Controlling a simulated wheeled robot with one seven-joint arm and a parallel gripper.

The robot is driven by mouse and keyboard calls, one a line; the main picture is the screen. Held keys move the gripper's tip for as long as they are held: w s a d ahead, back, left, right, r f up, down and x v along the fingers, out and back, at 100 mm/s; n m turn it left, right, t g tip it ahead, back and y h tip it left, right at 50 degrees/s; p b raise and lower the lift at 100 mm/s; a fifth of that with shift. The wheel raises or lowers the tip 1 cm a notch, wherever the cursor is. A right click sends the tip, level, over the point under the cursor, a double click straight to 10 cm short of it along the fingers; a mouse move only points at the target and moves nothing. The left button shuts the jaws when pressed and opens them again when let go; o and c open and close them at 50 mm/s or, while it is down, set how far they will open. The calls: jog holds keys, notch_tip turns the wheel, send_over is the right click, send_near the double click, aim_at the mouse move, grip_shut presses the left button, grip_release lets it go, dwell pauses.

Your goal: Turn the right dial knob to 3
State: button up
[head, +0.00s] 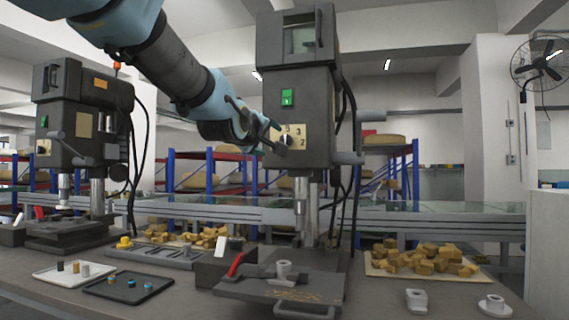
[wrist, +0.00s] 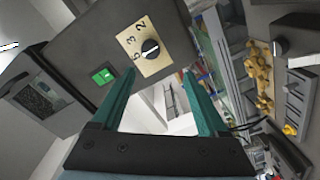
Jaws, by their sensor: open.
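The right dial knob (head: 287,141) is round and dark with a light pointer mark. It sits on a tan numbered plate (head: 299,149) on the front of the right grey machine (head: 305,100). I cannot tell exactly which number the mark points to. My gripper (head: 275,134) is open and empty, close to the knob at its left. In the wrist view the two green fingers (wrist: 160,74) are apart, with the knob beyond and above their tips, not between them.
A green switch (head: 287,98) is above the plate. A similar machine (head: 80,120) stands at the left. The bench holds a white tray (head: 52,278), a black tray (head: 154,290), a red-handled clamp (head: 236,264) and a board of tan blocks (head: 375,273). Cables hang behind the right machine.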

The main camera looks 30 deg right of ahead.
aim_at(286, 141)
jog(key=p+x, duration=0.1)
jog(key=x, duration=0.2)
jog(key=r+p+x, duration=0.1)
jog(key=x, duration=0.3)
jog(key=s+d+p+x, duration=0.1)
jog(key=x, duration=0.2)
jog(key=shift+w+d+r, duration=0.2)
jog(key=shift+w+d, duration=0.1)
jog(key=shift+w, duration=0.05)
grip_shut()
dwell(0.3)
